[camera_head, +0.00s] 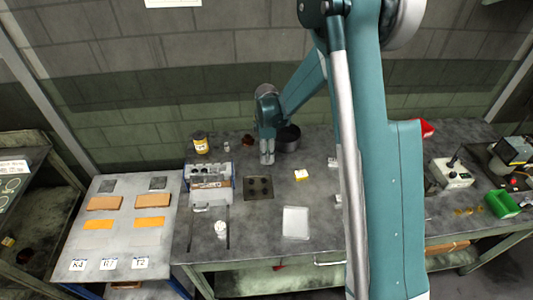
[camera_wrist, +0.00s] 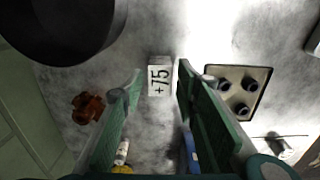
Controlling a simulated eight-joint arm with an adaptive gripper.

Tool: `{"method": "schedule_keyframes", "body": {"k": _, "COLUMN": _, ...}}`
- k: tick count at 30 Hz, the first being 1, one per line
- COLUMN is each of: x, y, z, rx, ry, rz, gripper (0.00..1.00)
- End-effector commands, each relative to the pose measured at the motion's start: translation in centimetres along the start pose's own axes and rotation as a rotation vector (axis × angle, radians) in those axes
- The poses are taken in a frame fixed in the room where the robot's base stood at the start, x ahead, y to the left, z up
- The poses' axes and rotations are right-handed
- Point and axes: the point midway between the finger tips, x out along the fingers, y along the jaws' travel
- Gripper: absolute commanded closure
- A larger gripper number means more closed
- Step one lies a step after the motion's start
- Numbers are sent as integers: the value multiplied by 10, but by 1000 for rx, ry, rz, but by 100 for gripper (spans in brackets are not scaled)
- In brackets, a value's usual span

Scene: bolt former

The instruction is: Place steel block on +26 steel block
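A small grey block with a white label reading +75 (camera_wrist: 159,79) shows in the wrist view, between and just beyond my fingertips. I cannot tell its height gap to the fingers. No label reading +26 can be made out in either view. My gripper (camera_wrist: 157,88) is open, with its two green fingers apart and nothing touching them. In the head view my gripper (camera_head: 267,158) points down over the back of the workbench, and the +75 block is hidden there.
A dark round pot (camera_head: 289,139) stands right beside my gripper, a brown object (camera_head: 247,141) to its left. A rack (camera_head: 209,182), a yellow jar (camera_head: 201,143) and a pale tray (camera_head: 296,222) stand around.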

Motion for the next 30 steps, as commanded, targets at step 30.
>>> {"method": "schedule_keyframes", "body": {"k": 30, "x": -57, "y": 0, "z": 0, "rx": 0, "ry": 0, "rz": 0, "gripper": 65}}
